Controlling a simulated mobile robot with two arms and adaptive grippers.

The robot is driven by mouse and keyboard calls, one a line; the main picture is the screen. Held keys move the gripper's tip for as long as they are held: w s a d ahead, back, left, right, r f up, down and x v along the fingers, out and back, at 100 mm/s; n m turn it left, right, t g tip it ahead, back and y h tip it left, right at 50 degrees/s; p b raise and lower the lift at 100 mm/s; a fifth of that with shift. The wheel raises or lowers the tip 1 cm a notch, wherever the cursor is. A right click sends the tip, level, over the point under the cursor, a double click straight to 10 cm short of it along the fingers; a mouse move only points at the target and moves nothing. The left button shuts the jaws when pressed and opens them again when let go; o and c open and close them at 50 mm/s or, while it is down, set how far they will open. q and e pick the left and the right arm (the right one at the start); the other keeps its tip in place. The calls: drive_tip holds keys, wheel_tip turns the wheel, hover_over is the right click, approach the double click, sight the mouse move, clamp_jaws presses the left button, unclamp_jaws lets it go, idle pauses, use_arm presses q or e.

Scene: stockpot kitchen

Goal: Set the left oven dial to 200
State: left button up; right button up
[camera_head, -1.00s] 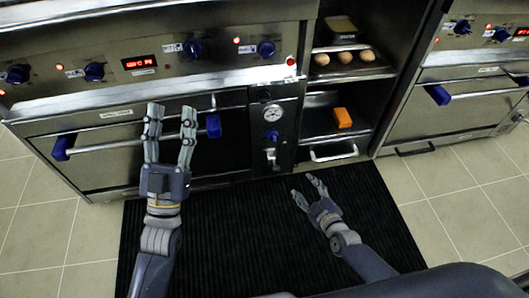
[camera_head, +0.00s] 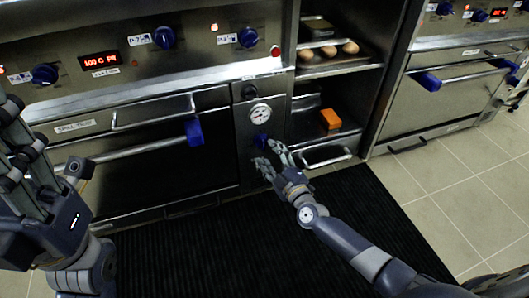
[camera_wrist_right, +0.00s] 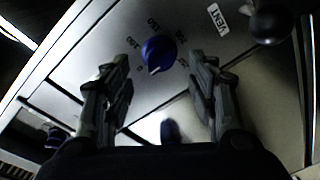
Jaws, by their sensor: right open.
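The blue dial (camera_head: 262,140) sits below a round gauge on the narrow panel of the left oven. In the right wrist view the dial (camera_wrist_right: 158,53) has printed numbers around it, among them what looks like 100, 150 and 200. A pale mark shows at its lower edge, away from 200. My right gripper (camera_head: 267,156) is open just in front of the dial in the head view. In the wrist view its fingers (camera_wrist_right: 160,90) stand either side of and below the dial, apart from it. My left gripper (camera_head: 25,150) is at the lower left, partly cut off; its opening is unclear.
More blue knobs (camera_head: 164,38) and a red display (camera_head: 100,58) line the upper panel. The oven door has a handle with a blue end (camera_head: 194,132). Right of the panel, shelves hold eggs (camera_head: 328,50) and an orange block (camera_head: 330,119). A black mat (camera_head: 200,250) covers the floor.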

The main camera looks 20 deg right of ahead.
sight(264, 147)
drive_tip(key=shift+w+a+b, duration=0.2)
drive_tip(key=shift+w+b, duration=0.2)
drive_tip(key=shift+w, duration=0.7)
drive_tip(key=shift+w+a+b, duration=0.15)
drive_tip(key=shift+w+b, duration=0.2)
drive_tip(key=shift+w, duration=0.7)
drive_tip(key=c, duration=1.1)
